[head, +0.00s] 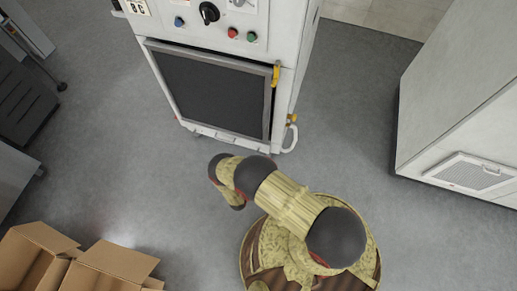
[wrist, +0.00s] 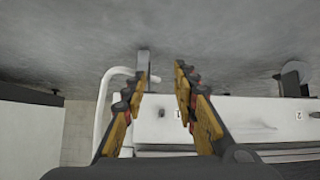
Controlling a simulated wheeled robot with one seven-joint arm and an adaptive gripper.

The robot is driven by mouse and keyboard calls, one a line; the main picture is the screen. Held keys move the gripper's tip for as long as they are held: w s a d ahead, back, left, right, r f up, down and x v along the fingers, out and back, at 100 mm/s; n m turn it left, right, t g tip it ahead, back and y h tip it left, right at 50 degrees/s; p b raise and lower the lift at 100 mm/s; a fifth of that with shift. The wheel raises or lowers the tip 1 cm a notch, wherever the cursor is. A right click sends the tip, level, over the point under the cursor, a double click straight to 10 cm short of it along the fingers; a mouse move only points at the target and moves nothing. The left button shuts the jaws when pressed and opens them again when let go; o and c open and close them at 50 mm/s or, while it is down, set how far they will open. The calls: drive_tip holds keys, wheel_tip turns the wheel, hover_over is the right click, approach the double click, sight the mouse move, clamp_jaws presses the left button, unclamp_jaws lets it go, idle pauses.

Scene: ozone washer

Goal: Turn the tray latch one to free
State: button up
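My gripper (wrist: 160,78) is open in the wrist view, with two yellow-and-black fingers apart and nothing between the tips. Behind and below them is a white panel (wrist: 245,118) with a label 1 (wrist: 178,114) and a label 2 (wrist: 299,115). My gripper's fingers cannot be made out there.
A white curved handle (wrist: 103,105) stands left of the fingers; a white handle also shows at the washer's lower right corner (head: 291,138). A yellow door handle (head: 276,74) is above. Open cardboard boxes (head: 110,265) lie lower left. A white cabinet (head: 465,110) stands right. The floor between is clear.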

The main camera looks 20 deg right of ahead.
drive_tip(key=w+d+r+m+t+h, duration=0.1)
drive_tip(key=w+d+r+t+h, duration=0.15)
drive_tip(key=w+r, duration=0.35)
drive_tip(key=b+x, duration=0.2)
drive_tip(key=x, duration=0.4)
drive_tip(key=shift+w+d+b, duration=0.25)
drive_tip(key=shift+d+b, duration=0.1)
drive_tip(key=shift+r+y, duration=0.15)
drive_tip(key=shift+y, duration=0.1)
drive_tip(key=shift+c, duration=1)
clamp_jaws()
